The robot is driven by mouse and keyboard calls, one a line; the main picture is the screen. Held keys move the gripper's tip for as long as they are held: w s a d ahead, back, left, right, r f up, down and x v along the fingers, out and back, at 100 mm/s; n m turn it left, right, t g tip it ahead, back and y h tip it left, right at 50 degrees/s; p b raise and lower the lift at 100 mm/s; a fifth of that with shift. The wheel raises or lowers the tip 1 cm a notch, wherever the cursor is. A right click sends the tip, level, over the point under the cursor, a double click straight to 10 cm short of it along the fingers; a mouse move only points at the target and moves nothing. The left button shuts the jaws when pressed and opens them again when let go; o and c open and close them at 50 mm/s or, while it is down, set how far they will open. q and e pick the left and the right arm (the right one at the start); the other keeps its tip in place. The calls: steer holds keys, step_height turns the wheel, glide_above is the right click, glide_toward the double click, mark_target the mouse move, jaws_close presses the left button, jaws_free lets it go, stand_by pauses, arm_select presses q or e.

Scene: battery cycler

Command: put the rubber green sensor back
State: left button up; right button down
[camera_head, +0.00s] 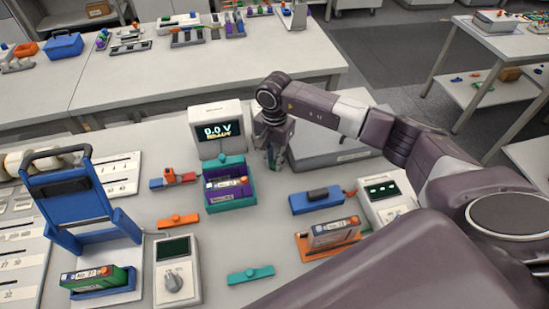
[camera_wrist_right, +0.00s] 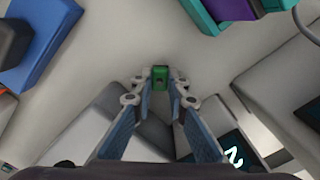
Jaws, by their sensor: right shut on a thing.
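The small green sensor (camera_wrist_right: 160,80) is between the fingertips of my right gripper (camera_wrist_right: 160,88) in the right wrist view. In the head view, my right gripper (camera_head: 274,158) points down just right of the display unit (camera_head: 208,147), which reads 0.0 V. Only a bit of green shows at its tip there, and I cannot tell whether the sensor touches the table. My left gripper is in neither view.
A teal tray (camera_head: 231,204) with a purple-cased battery stands left of my gripper. A blue device (camera_head: 317,201) and a white meter (camera_head: 386,200) stand to the right. A grey box (camera_head: 335,156) is close behind. Bare table lies in front of my gripper.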

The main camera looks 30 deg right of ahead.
mark_target(274, 163)
steer(key=shift+f, duration=0.15)
steer(key=c, duration=1.9)
jaws_free()
steer(key=shift+r, duration=0.3)
step_height(274, 163, up, 12)
steer(key=b, duration=0.4)
steer(key=shift+f, duration=0.15)
